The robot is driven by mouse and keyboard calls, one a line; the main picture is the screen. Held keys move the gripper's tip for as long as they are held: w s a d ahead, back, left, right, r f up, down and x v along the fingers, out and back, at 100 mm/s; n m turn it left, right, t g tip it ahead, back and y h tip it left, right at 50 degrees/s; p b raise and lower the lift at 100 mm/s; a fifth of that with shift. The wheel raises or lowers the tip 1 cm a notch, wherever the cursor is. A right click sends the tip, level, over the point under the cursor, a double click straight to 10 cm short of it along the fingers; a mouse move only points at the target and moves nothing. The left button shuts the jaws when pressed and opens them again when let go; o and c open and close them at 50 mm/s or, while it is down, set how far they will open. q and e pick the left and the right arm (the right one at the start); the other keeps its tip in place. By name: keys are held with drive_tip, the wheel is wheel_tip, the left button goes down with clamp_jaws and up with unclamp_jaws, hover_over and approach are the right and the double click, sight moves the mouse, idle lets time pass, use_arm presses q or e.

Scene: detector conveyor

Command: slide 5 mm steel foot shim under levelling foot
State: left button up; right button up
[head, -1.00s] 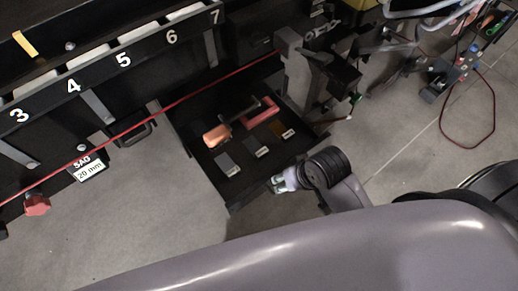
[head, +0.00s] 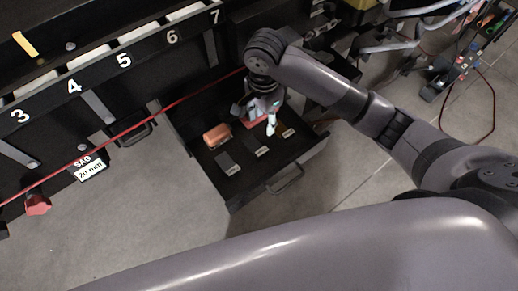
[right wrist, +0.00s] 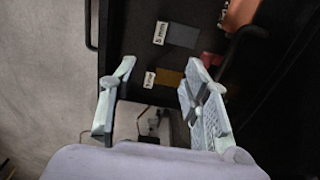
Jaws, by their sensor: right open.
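The 5 mm shim (right wrist: 183,36) is a flat grey plate in an open drawer, beside its "5 mm" label in the right wrist view. It appears as the middle plate (head: 249,145) in the head view. My right gripper (right wrist: 160,70) is open and empty above the drawer. Its fingers are spread either side of a brass-coloured plate (right wrist: 169,77) in that view; the height gap is unclear. The gripper (head: 264,113) hides part of the drawer's contents in the head view. I cannot make out the levelling foot. My left gripper is out of view.
The black drawer (head: 236,194) also holds a dark plate (head: 226,162), an orange block-like item (head: 217,134) and a red-handled tool (right wrist: 210,60). A red line (head: 130,124) runs across the dark frame above. A red knob (head: 37,205) is at left. Grey floor lies in front.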

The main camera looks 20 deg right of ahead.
sight(262, 151)
wheel_tip(262, 151, down, 17)
drive_tip(key=shift+r, duration=0.1)
idle(0.5)
drive_tip(key=shift+c, duration=0.3)
clamp_jaws()
